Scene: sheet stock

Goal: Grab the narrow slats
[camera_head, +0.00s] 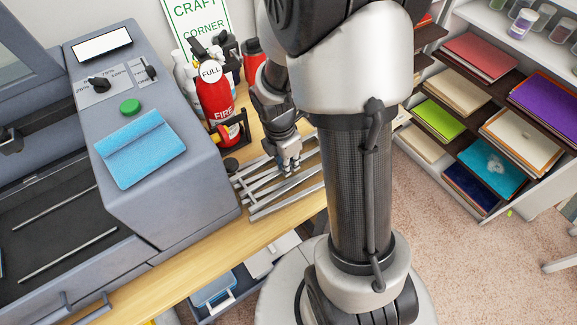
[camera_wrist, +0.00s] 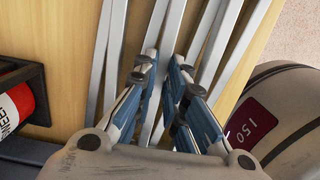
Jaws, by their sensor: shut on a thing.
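Several narrow grey metal slats (camera_head: 265,196) lie loosely side by side, some crossing, on the wooden bench top right of the grey machine. In the wrist view the slats (camera_wrist: 106,70) run up the picture, slightly fanned out. My gripper (camera_head: 290,166) is down at the slats, pointing at the bench. In the wrist view my gripper's (camera_wrist: 164,62) blue-sided fingers are close together on either side of a slat (camera_wrist: 170,35) near the middle. My gripper is shut on that slat. The fingers hide parts of the slats. I cannot tell whether the slat is lifted.
A red fire extinguisher (camera_head: 212,98) with a black bracket stands just left of my arm. A shelf of coloured sheets (camera_head: 480,115) stands at right. Bare bench (camera_head: 165,287) lies along the front.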

